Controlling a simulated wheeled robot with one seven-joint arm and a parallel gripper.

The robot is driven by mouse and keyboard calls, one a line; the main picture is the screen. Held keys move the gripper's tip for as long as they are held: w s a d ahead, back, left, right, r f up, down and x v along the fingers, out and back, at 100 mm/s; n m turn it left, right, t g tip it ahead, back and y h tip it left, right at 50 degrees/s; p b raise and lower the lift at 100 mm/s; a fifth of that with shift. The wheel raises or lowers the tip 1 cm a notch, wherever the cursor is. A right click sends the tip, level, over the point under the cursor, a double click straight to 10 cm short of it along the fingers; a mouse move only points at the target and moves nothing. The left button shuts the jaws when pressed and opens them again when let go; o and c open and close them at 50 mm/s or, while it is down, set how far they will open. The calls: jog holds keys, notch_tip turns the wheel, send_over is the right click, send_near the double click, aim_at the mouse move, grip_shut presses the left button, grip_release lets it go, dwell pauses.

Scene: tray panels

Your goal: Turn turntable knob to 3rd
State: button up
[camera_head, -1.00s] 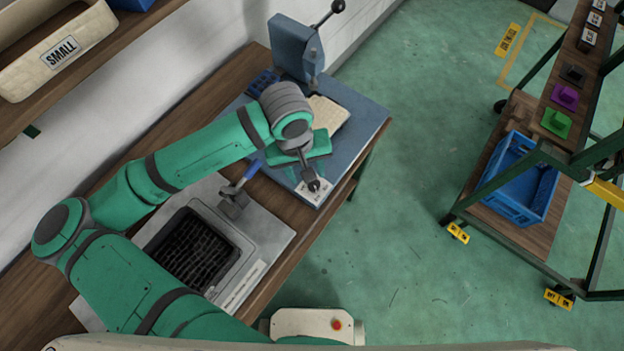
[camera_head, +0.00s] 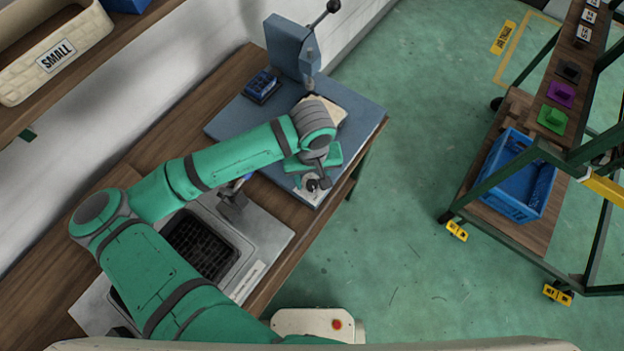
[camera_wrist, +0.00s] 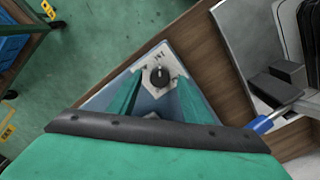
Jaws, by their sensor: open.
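The turntable knob (camera_wrist: 160,76) is a round dark knob on a pale label plate (camera_wrist: 146,60) at the corner of a blue machine base (camera_head: 228,118). In the wrist view it shows between the two green fingers of my gripper (camera_wrist: 151,92), which are spread apart and do not touch it. In the head view my gripper (camera_head: 313,181) is over the plate's corner. The knob there is mostly hidden by my gripper. The markings on the plate are too small to read with certainty.
A blue upright press with a lever (camera_head: 292,47) stands on the base. A grey panel with a black tray (camera_head: 258,225) and a blue-handled clamp (camera_head: 232,203) lies beside it. A cart with a blue crate (camera_head: 515,205) stands at the right, across open green floor.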

jog(key=shift+f, duration=0.7)
jog(key=c, duration=1.1)
jog(key=shift+o, duration=0.2)
